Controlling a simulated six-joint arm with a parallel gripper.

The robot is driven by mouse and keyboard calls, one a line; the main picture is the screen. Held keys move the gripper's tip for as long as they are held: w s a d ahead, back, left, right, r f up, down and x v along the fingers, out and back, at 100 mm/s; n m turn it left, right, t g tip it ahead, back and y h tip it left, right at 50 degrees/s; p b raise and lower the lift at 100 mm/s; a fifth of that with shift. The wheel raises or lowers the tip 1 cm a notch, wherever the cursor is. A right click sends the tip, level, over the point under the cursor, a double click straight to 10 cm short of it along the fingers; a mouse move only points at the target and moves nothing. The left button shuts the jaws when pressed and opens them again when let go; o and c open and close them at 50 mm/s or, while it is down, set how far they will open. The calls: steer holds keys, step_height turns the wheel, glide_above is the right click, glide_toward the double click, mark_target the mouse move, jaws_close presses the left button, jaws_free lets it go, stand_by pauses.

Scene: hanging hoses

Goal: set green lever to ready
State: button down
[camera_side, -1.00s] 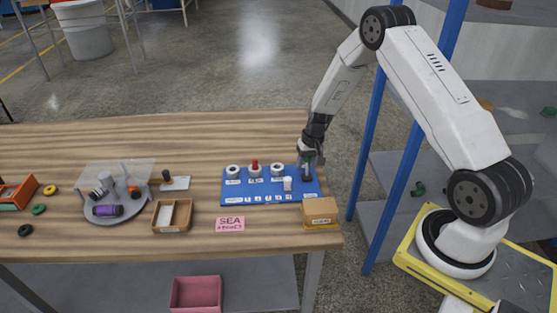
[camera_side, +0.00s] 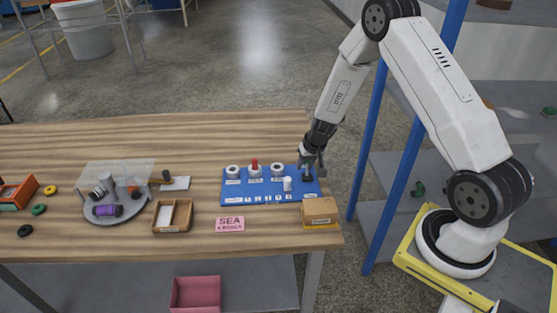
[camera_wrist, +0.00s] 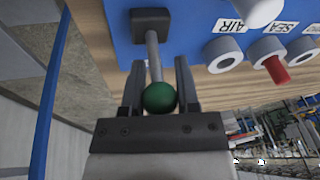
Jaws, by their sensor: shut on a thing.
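The green lever shows in the wrist view as a green ball knob (camera_wrist: 159,97) on a grey rod that rises from a dark square base (camera_wrist: 151,25). The base is mounted on the blue panel (camera_side: 240,197), at its right end in the side view. My gripper (camera_wrist: 157,85) has one finger on each side of the lever, shut on it near the knob. In the side view my gripper (camera_side: 312,170) is over the right end of the panel and hides most of the lever. Any label at the lever is not readable.
The panel carries several white ring ports, one with a red plug (camera_side: 255,164), and a white knob (camera_side: 287,184). A cardboard box (camera_side: 320,210) stands just in front of the panel's right end. A pink SEA card (camera_side: 230,224) and a wooden tray (camera_side: 172,216) lie further left.

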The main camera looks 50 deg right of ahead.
steer(key=shift+w+r, duration=0.1)
steer(key=shift+r, duration=0.05)
steer(key=shift+c, duration=1.8)
jaws_free()
steer(key=shift+s+r, duration=0.1)
steer(key=shift+s, duration=0.1)
steer(key=shift+v, duration=3.75)
steer(key=shift+a, duration=0.1)
